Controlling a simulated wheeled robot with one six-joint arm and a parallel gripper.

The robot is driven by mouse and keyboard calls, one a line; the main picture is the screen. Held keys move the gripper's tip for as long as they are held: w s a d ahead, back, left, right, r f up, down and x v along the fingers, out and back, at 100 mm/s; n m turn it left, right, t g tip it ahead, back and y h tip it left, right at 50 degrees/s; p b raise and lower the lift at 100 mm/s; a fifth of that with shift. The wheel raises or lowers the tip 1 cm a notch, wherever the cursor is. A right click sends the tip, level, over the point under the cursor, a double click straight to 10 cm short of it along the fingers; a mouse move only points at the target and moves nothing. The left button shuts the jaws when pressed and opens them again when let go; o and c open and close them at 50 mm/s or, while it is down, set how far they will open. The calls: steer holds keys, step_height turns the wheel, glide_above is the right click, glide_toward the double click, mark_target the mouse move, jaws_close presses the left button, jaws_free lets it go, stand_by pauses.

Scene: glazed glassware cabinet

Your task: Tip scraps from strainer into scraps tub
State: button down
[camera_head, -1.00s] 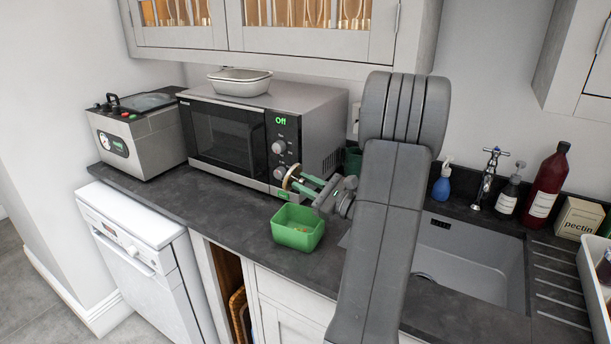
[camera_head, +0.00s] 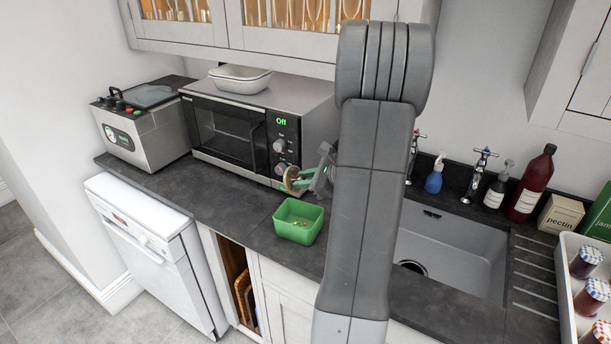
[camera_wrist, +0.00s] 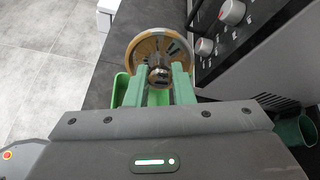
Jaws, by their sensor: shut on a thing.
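The strainer (camera_wrist: 158,53) is a round, tan-rimmed disc with dark slots and a metal knob in the middle. My gripper (camera_wrist: 158,80) has green fingers shut on the strainer's knob. In the head view the strainer (camera_head: 291,180) is tilted on edge in front of the microwave, above and just behind the scraps tub. The green scraps tub (camera_head: 298,232) stands on the counter with a few small bits inside. In the wrist view part of the tub (camera_wrist: 120,88) shows below the strainer, mostly hidden by my gripper. My arm hides part of the gripper in the head view.
The microwave (camera_head: 230,135) stands close behind, with a white dish (camera_head: 240,80) on top. A sink (camera_head: 450,250) with taps and bottles lies to the right. A tray of jars (camera_head: 566,270) is at the far right. Counter left of the tub is clear.

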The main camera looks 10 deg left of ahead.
steer(key=shift+a+r+h, duration=0.2)
steer(key=shift+h, duration=0.2)
steer(key=h, duration=0.1)
steer(key=r+g+h, duration=0.1)
steer(key=h, duration=0.1)
steer(key=r+g+h, duration=0.1)
steer(key=shift+w+a+r+h, duration=0.15)
steer(key=shift+a+h, duration=0.2)
steer(key=shift+h, duration=0.05)
steer(key=h, duration=0.1)
steer(key=r+g+h, duration=0.1)
steer(key=r+h, duration=0.1)
steer(key=h, duration=0.1)
steer(key=shift+w+a+g, duration=0.2)
steer(key=shift+a+g, duration=0.1)
steer(key=shift+a, duration=0.05)
steer(key=shift+r+h, duration=0.2)
steer(key=shift+h, duration=0.3)
